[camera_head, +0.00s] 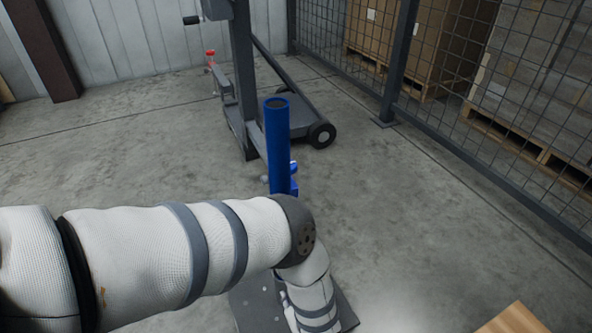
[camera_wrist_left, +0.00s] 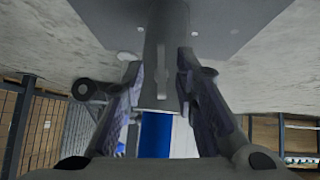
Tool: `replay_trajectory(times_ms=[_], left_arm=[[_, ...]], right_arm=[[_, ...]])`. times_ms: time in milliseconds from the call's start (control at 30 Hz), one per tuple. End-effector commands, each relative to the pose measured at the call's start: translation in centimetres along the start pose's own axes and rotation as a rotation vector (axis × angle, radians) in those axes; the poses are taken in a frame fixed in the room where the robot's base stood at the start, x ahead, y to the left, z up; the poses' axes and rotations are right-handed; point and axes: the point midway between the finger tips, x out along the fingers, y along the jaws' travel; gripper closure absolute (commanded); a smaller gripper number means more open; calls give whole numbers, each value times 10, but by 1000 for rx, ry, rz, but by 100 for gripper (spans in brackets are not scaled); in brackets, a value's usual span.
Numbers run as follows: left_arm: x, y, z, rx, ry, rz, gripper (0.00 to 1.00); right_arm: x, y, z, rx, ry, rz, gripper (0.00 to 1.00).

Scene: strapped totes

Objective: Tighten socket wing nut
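A blue upright tube (camera_head: 278,145) stands behind my left arm in the head view, with a small blue fitting (camera_head: 294,178) on its right side. In the left wrist view, which looks upside down, the blue tube (camera_wrist_left: 155,135) shows below a grey upright piece (camera_wrist_left: 165,45). My left gripper (camera_wrist_left: 160,62) has its two fingers apart, with the grey piece between or just beyond their tips; I cannot tell if they touch it. In the head view my forearm hides the tube's lower part. I cannot make out a wing nut. My right gripper is not in view.
A dark base plate (camera_head: 258,305) lies under my arm and shows bolts in the wrist view. A grey wheeled stand (camera_head: 300,110) is behind the tube. A mesh fence (camera_head: 480,90) and pallets are at right. A wooden corner (camera_head: 515,322) is at bottom right. Floor between is clear.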

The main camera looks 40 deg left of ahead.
Motion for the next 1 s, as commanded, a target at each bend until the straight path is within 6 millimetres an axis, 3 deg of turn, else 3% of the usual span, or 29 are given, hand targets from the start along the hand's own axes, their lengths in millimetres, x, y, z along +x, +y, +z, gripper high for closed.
replay_trajectory(times_ms=[267,500,700,1000], left_arm=[[-11,0,2,0,-5,-2,73],[-74,0,1,2,-5,1,73],[-112,0,1,0,-3,0,73],[-121,0,0,0,0,-1,73]], right_arm=[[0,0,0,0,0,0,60],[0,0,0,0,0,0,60],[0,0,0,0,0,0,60],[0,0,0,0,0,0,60]])
